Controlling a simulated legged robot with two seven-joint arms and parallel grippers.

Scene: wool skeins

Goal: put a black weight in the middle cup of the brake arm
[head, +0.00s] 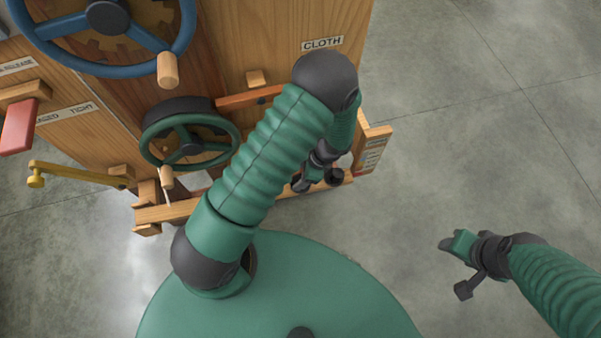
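My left arm reaches up from my green body and bends down beside the wooden machine. My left gripper (318,178) is low at the machine's foot, over the right end of a wooden rail (180,211). A small dark round thing (335,177) shows at its fingers; I cannot tell if it is a black weight or whether the gripper holds it. An orange-brown wooden bar (240,100) runs behind my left arm; I cannot tell if it is the brake arm. No cup shows clearly. My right gripper (460,267) is open and empty over the floor.
The machine carries a blue handwheel (108,20), a green handwheel (190,148), a red handle (19,126) and a yellow lever (75,173). A small labelled board (372,150) stands right of my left gripper. The grey floor (480,120) at right is clear.

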